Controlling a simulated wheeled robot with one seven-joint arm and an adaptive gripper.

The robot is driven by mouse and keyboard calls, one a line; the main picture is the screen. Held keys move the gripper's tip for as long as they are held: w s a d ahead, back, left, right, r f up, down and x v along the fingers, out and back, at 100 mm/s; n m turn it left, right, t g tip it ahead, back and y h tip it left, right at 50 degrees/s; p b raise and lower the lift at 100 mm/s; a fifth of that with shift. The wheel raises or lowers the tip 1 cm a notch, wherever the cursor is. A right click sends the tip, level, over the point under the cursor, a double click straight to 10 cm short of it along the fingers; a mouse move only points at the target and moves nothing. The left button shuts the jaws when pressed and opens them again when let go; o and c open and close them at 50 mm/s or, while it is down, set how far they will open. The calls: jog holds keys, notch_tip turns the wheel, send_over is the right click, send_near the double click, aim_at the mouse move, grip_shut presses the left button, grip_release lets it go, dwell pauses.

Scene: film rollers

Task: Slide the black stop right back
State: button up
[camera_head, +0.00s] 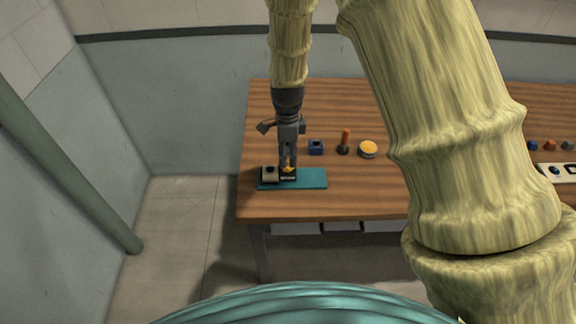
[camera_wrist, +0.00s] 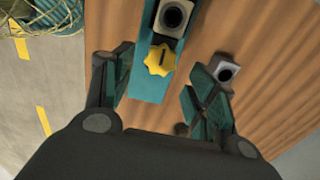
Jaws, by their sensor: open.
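A teal base strip (camera_head: 312,179) lies near the front left edge of the table. A beige block (camera_head: 270,174) with a dark round hole stands at its left end. The black stop (camera_head: 288,177) is beside the block's right side, mostly hidden under my gripper (camera_head: 288,164). A yellow star-shaped knob sits over it. In the wrist view, the yellow knob (camera_wrist: 160,60) is against the beige block (camera_wrist: 172,18), between my spread fingers. My gripper is open and empty, pointing down; I see no finger touching the knob.
On the wooden table (camera_head: 350,205), a blue holed block (camera_head: 315,147), an orange-handled item (camera_head: 345,140) and a round yellow-topped piece (camera_head: 368,149) stand behind the strip. Small coloured pieces and a white holder (camera_head: 556,171) are far right. The strip's right part is clear.

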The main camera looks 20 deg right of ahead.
aim_at(288, 164)
notch_tip(288, 164, down, 3)
jog(key=shift+w+f+p, duration=0.15)
jog(key=shift+p, duration=0.25)
jog(key=shift+f+p, duration=0.65)
jog(key=shift+f, duration=1.7)
